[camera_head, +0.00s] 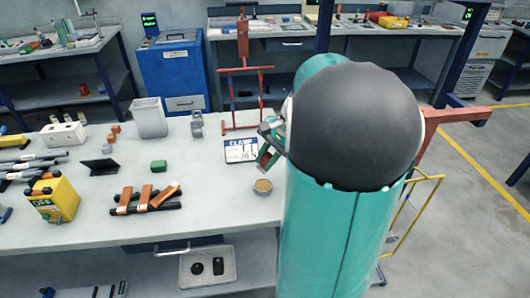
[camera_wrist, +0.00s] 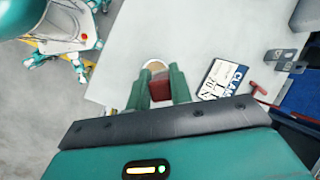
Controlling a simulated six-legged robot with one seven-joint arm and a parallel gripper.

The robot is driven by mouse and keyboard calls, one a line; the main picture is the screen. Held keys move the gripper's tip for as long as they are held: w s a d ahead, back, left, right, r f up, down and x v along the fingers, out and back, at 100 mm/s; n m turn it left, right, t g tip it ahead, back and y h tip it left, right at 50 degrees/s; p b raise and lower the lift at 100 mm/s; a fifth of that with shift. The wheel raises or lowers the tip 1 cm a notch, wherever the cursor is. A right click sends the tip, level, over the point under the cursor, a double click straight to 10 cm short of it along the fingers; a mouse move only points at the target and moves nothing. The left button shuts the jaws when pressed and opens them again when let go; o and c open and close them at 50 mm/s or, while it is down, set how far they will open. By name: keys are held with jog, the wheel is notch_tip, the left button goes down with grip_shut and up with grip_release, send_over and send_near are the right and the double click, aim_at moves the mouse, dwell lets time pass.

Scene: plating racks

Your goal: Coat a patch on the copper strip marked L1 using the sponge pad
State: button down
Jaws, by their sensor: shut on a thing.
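My gripper (camera_wrist: 160,86) is shut on a dull red block, the sponge pad (camera_wrist: 159,91), which sits between its green fingertips in the wrist view. In the head view my gripper (camera_head: 268,150) is at the table's right side, partly hidden by my arm. A small round dish (camera_head: 263,186) with tan contents stands just in front of it; the dish (camera_wrist: 154,66) shows beyond the fingertips in the wrist view. Several copper strips (camera_head: 145,196) lie on black bars left of the dish. I cannot read which is L1.
A card reading CLAMP (camera_head: 241,150) lies by the gripper, with a red stand (camera_head: 242,70) behind it. A green block (camera_head: 158,166), a black wedge (camera_head: 99,166) and a yellow box (camera_head: 53,199) are on the left. Bare table (camera_head: 215,205) separates the strips and dish.

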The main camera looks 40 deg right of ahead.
jog(key=shift+w+d, duration=0.15)
jog(key=shift+w, duration=0.15)
jog(key=shift+f, duration=0.1)
jog(key=shift+w+f, duration=0.1)
jog(key=shift+f, duration=2.85)
jog(key=shift+f, duration=0.55)
jog(key=shift+r, duration=3.55)
